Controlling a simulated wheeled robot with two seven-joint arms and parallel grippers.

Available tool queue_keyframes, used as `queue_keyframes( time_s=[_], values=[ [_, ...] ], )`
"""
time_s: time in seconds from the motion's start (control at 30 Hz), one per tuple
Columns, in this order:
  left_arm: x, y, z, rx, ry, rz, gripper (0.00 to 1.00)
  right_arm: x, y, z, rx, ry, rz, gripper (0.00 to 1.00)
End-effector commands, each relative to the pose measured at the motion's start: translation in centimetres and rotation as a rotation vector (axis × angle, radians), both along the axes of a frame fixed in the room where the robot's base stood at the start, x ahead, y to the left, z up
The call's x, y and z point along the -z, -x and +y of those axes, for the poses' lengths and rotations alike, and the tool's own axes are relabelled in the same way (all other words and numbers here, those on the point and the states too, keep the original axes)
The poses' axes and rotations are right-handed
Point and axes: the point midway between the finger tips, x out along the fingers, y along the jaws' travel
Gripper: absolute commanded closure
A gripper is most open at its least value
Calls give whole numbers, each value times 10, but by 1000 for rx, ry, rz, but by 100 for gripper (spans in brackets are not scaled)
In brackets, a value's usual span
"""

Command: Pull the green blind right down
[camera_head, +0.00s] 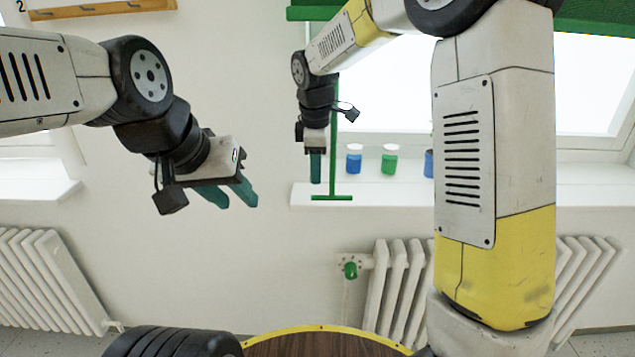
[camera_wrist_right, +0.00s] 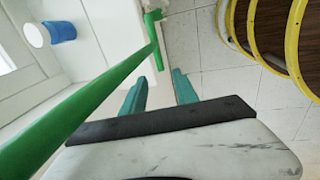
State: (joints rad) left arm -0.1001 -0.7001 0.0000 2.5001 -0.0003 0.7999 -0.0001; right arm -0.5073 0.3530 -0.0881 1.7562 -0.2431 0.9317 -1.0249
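The green blind (camera_head: 598,18) is rolled up high at the top right, and a short part of its edge (camera_head: 310,13) shows left of my right arm. A thin green rod (camera_head: 336,165) hangs down beside the window and ends in a crossbar (camera_head: 332,197) near the sill. My right gripper (camera_head: 316,168) points down just left of the rod, above the crossbar. In the right wrist view its teal fingers (camera_wrist_right: 162,88) are apart with nothing between them; the rod (camera_wrist_right: 95,105) passes outside them. My left gripper (camera_head: 230,193) is open and empty in front of the wall.
Paint jars stand on the sill: blue (camera_head: 354,158), green (camera_head: 389,160) and another blue one (camera_head: 428,163). A radiator (camera_head: 400,285) is below, with a green valve knob (camera_head: 350,271). Yellow-rimmed round stools (camera_wrist_right: 290,40) show at the right wrist view's upper right.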

Motion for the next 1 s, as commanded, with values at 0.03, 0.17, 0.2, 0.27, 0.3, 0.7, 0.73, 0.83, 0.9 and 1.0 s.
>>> queue_keyframes(
  time_s=[0.03,0.17,0.2,0.27,0.3,0.7,0.73,0.83,0.9,1.0],
  values=[
    [0,0,0,0,0,0,64,3,0,0,0,1,1,64],
    [0,0,0,0,0,0,64,17,-3,0,-1,1,4,64],
    [0,0,0,0,0,0,64,23,-3,0,-1,2,5,64],
    [0,0,0,0,0,0,64,33,-5,0,0,2,5,64],
    [0,0,0,0,0,0,64,40,-7,0,0,2,4,64],
    [0,0,0,0,0,0,64,76,-15,0,0,0,0,64],
    [0,0,0,0,0,0,64,77,-15,0,0,0,0,64],
    [0,0,0,0,0,0,64,76,-15,0,0,0,0,64],
    [0,0,0,0,0,0,64,76,-15,0,0,0,0,64],
    [0,0,0,0,0,0,64,76,-15,0,0,0,0,82]
  ],
)
